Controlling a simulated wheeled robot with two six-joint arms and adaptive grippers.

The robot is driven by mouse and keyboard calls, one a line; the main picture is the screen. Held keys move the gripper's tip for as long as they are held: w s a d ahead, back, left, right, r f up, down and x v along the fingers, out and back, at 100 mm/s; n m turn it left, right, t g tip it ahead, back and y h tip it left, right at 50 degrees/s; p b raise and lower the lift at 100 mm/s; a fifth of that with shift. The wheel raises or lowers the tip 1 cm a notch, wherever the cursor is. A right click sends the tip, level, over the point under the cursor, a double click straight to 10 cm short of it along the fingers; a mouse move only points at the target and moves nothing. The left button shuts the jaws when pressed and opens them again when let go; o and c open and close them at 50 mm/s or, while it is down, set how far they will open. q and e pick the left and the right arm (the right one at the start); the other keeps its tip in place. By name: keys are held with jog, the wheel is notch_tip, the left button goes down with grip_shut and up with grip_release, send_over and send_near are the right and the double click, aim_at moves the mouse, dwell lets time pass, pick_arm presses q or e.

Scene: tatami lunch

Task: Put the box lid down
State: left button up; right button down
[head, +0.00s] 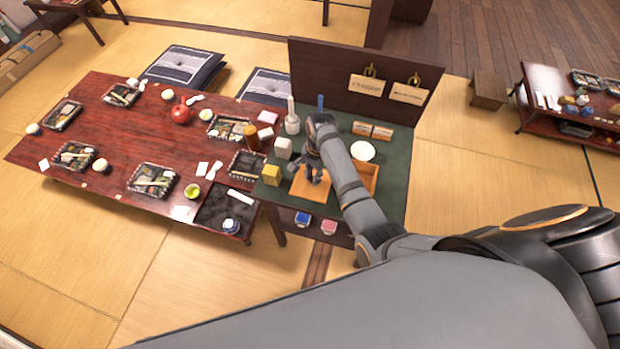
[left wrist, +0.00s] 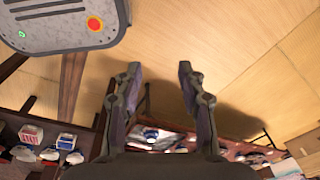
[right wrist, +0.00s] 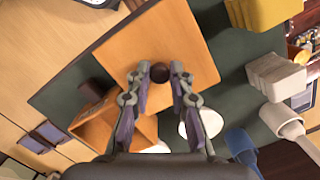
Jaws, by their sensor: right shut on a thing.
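The box lid is a square light-wood panel with a dark round knob, seen in the head view (head: 312,194) and the right wrist view (right wrist: 150,45). My right gripper (head: 312,173) is shut on the lid's knob (right wrist: 160,72), with one finger on each side. The lid is over the green counter top, left of the box; I cannot tell whether it touches the surface. The open wooden box (head: 367,176) stands beside it, partly behind my right arm. My left gripper (left wrist: 159,68) is open and empty in the left wrist view, outside the head view.
On the green counter (head: 393,190) stand a yellow block (head: 271,175), a white block (head: 283,148), a white bottle (head: 292,123) and a white plate (head: 363,151). A dark panel (head: 330,75) rises at the back. The red table (head: 115,165) with several lunch trays adjoins on the left.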

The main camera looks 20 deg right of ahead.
aim_at(310, 180)
jog(key=shift+w+f, duration=0.35)
jog(key=shift+f, duration=0.2)
jog(key=shift+w+f, duration=0.35)
jog(key=shift+f, duration=0.05)
jog(key=f, duration=0.3)
jog(key=shift+w+f, duration=0.3)
jog(key=shift+f, duration=0.1)
pick_arm(q)
jog(key=shift+s+d+f, duration=0.1)
jog(key=shift+s+f, duration=0.25)
jog(key=shift+s, duration=0.4)
pick_arm(e)
jog(key=shift+a, duration=0.1)
pick_arm(q)
jog(key=shift+b, duration=0.3)
pick_arm(e)
jog(key=c, duration=1.2)
grip_release()
jog(key=shift+f, duration=0.1)
